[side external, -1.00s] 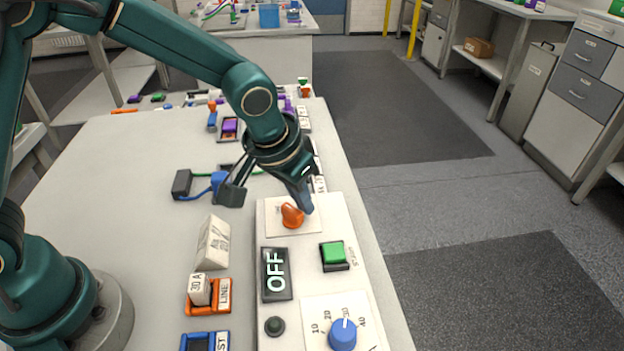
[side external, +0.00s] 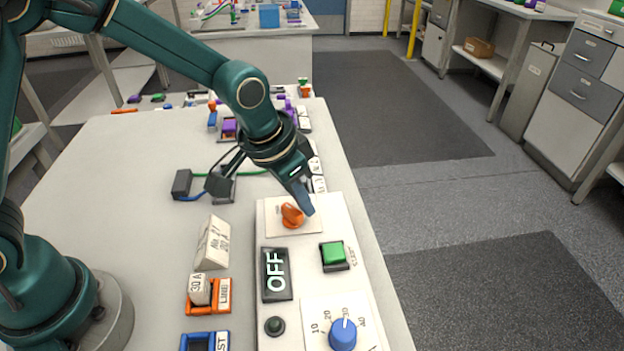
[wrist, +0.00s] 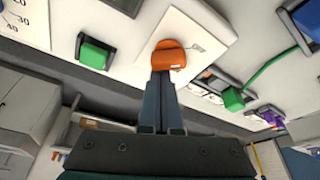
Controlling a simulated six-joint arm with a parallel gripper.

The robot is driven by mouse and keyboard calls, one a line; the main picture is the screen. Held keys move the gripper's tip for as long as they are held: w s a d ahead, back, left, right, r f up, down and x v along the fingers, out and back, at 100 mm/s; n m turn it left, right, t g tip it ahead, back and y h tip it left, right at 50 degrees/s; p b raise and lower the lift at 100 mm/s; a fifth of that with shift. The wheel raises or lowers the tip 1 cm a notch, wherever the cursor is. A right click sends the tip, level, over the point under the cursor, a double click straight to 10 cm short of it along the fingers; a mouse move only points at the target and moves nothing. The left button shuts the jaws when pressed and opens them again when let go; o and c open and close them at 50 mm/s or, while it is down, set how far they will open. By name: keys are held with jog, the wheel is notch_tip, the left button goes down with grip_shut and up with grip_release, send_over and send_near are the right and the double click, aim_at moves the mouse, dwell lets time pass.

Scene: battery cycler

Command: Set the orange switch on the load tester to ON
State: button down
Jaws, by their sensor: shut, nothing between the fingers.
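The load tester (side external: 329,277) is a long pale panel along the table's right side. Its orange switch (side external: 291,215) sits on a cream plate at the far end of the panel. A black display (side external: 276,274) on the panel reads OFF. My gripper (side external: 309,208) is shut and empty, with its tips down at the right side of the orange switch. In the wrist view the shut fingers (wrist: 160,85) end right at the orange switch (wrist: 168,55). They look touching or very close; I cannot tell which. The switch's lettering is too small to read.
The panel also carries a green button (side external: 334,254), a blue dial (side external: 342,334) and a small dark knob (side external: 275,326). Left of it stand a white wedge-shaped block (side external: 213,243) and an orange holder (side external: 222,296). Open table lies further left.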

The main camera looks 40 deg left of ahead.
jog(key=shift+s+m+h, duration=0.15)
jog(key=shift+m+h, duration=0.15)
jog(key=shift+m, duration=0.7)
jog(key=shift+s+d, duration=0.1)
jog(key=shift+d, duration=0.05)
jog(key=shift+s+m, duration=0.1)
jog(key=shift+m, duration=0.6)
jog(key=shift+s+d+m+g+h, duration=0.15)
jog(key=shift+m+g+h, duration=0.4)
jog(key=shift+m, duration=0.75)
jog(key=shift+s+m+g+h, duration=0.3)
jog(key=shift+m+g, duration=0.2)
jog(key=shift+m, duration=1.1)
jog(key=shift+s+m+g+h, duration=0.2)
jog(key=shift+m+g, duration=0.25)
jog(key=shift+m, duration=1.15)
